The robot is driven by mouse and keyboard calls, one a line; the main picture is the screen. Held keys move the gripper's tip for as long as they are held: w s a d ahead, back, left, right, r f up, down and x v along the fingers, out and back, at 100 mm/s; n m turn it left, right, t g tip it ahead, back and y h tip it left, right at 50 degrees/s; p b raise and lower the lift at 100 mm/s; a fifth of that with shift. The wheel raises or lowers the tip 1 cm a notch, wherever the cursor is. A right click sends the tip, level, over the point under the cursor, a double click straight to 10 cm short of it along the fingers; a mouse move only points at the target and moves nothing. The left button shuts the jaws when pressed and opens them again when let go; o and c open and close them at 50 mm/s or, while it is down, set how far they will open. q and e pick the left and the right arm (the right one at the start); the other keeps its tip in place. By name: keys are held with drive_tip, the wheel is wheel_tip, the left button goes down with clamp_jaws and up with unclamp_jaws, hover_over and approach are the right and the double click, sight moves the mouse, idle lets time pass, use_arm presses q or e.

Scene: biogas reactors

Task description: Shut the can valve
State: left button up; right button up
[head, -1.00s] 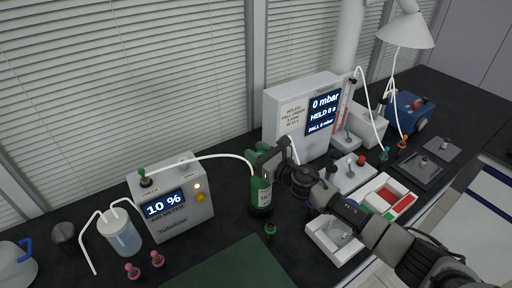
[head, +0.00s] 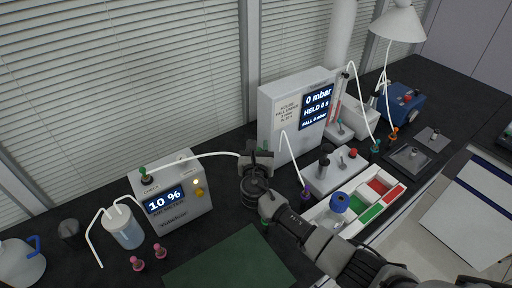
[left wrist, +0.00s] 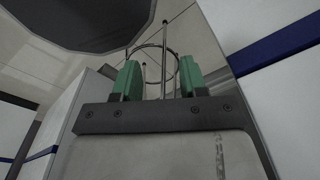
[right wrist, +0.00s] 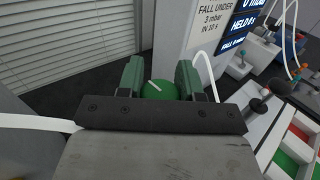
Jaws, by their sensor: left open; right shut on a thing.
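The can's valve knob (right wrist: 158,90) is round and green with a white line on top. In the right wrist view it sits between the two green fingertips of my right gripper (right wrist: 160,82), which is shut on it from above. In the head view my right gripper (head: 257,152) and its wrist cover the can, so its body is almost wholly hidden. My left gripper (left wrist: 159,80) is open, with nothing held between its fingers; it does not show in the head view.
A gas meter (head: 173,197) reading 10 % stands left of my right gripper, with a white hose running towards the can. A pressure box (head: 283,110) reading 0 mbar stands behind. A compartment tray (head: 396,204) is at right. A green mat (head: 228,262) lies in front.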

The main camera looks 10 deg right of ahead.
drive_tip(key=shift+d+m+g+h, duration=0.1)
drive_tip(key=shift+m+g+h, duration=0.3)
drive_tip(key=shift+m+h, duration=0.5)
drive_tip(key=shift+h, duration=0.5)
drive_tip(key=o, duration=0.9)
drive_tip(key=shift+s, duration=0.15)
